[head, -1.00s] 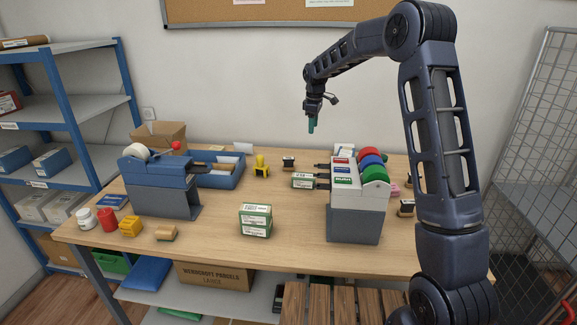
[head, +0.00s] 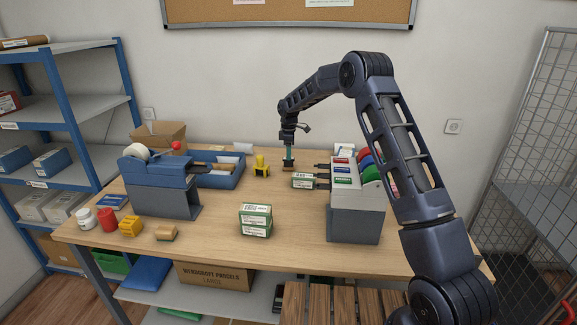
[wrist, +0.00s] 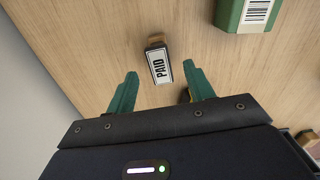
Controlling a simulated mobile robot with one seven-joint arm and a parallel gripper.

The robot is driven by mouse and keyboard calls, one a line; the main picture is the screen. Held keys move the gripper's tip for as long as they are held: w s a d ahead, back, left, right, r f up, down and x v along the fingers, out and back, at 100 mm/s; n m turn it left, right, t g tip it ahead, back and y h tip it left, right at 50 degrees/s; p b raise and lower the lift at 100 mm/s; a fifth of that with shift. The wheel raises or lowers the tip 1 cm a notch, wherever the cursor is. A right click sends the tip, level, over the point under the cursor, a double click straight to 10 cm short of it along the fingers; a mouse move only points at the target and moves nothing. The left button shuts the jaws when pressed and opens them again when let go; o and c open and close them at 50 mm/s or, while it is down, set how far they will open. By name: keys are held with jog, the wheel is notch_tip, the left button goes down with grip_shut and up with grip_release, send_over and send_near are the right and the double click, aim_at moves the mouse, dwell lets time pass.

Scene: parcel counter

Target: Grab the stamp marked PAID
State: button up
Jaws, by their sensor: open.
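The stamp marked PAID (wrist: 159,63) shows in the wrist view as a dark block with a white label and a brown wooden end. It stands on the table beyond my fingertips and between their lines. My gripper (wrist: 160,74) is open, with a green finger on either side and nothing between them. In the head view my gripper (head: 289,154) points down at the back middle of the table, just above the stamp (head: 289,168), which it partly covers.
A green box with a barcode (wrist: 245,14) lies to the right of the stamp in the wrist view. In the head view a yellow item (head: 261,167) stands just left of my gripper, and a grey dispenser (head: 355,218) stands to the right.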

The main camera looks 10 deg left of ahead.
aim_at(289, 166)
jog(key=shift+f, duration=3.45)
jog(key=shift+c, duration=0.4)
jog(key=c, duration=1)
